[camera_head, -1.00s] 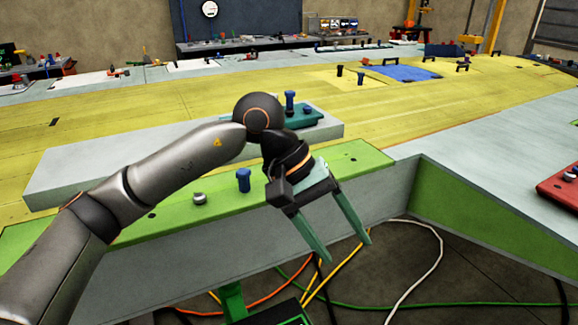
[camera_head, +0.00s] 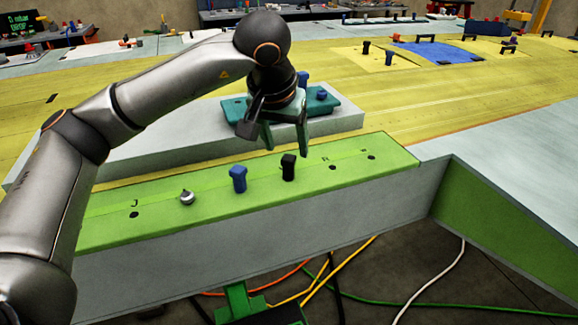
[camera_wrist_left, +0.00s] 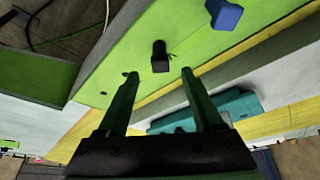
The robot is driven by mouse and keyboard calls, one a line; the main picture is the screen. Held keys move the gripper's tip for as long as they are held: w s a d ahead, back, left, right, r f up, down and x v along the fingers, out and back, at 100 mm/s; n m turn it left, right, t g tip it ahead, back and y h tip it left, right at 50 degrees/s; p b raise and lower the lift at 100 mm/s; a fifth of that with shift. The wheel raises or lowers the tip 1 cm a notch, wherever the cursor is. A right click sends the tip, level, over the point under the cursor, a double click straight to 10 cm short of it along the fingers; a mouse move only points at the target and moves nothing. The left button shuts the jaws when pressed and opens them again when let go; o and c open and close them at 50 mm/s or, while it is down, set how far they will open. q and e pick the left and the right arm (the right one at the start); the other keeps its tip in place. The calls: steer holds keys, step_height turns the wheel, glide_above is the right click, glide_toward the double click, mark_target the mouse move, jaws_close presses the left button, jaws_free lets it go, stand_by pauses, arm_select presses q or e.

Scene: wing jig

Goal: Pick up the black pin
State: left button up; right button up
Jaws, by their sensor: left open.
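The black pin (camera_head: 288,167) stands upright in the green strip (camera_head: 210,206) along the front edge of the bench. It also shows in the left wrist view (camera_wrist_left: 160,56), ahead of and between my fingers, apart from them. My left gripper (camera_head: 287,150) is open and empty, its fingers pointing down just above and behind the pin. In the wrist view both fingers (camera_wrist_left: 157,72) are spread. My right gripper is in neither view.
A blue pin (camera_head: 239,178) stands left of the black pin, with a silver knob (camera_head: 187,198) further left. Holes lie to the right on the strip. A teal block (camera_head: 322,101) sits on a pale slab behind the gripper.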

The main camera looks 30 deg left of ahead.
mark_target(288, 158)
arm_select(q)
steer(key=p+x, duration=0.1)
steer(key=x, duration=0.5)
steer(key=shift+s, duration=0.1)
jaws_close()
stand_by(0.4)
